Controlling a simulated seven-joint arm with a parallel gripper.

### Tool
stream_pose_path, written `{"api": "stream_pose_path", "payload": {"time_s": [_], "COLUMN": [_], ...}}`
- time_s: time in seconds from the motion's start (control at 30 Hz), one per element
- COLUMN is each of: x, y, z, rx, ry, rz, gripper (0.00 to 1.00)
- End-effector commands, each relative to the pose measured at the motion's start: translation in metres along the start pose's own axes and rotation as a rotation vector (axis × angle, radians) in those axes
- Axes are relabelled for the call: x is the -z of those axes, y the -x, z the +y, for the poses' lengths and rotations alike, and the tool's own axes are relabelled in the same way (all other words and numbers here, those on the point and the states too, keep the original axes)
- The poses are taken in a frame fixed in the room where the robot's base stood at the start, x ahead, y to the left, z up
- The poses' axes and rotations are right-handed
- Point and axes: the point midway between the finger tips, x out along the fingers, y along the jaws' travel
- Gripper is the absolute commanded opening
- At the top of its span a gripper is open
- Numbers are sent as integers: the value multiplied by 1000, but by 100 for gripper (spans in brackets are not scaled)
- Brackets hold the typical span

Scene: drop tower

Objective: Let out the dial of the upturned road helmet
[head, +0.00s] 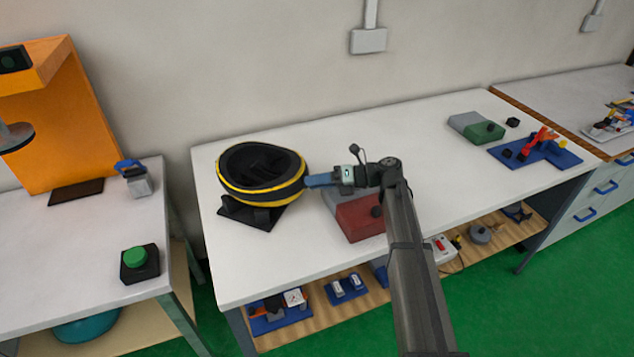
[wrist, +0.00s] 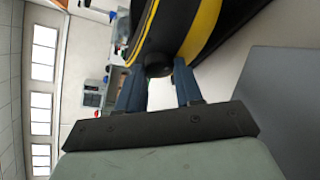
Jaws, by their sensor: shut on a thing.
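The upturned road helmet (head: 235,184), black with yellow bands, rests open side up on a black stand (head: 241,214) on the white bench. Its shell (wrist: 205,22) fills the upper middle of the wrist view. The black round dial (wrist: 158,66) sticks out from the helmet's rim side, between the blue fingers. My gripper (head: 309,181) reaches the helmet's right side from the right. In the wrist view my gripper (wrist: 157,83) is shut on the dial, one finger on each side. In the head view the dial is hidden by the fingers.
A grey and green block (head: 476,127) and a blue tray (head: 562,157) stand farther right. The bench (head: 270,258) is clear in front of the helmet.

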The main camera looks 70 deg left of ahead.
Motion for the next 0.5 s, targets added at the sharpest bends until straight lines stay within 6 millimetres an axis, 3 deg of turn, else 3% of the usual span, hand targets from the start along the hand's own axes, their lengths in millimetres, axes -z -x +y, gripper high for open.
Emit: {"api": "stream_pose_path", "payload": {"time_s": [0.27, 0.5], "x": [0, 0], "y": [0, 0], "z": [0, 1], "rx": [0, 10], "ry": [0, 23], "rz": [0, 0], "gripper": [5, 4]}}
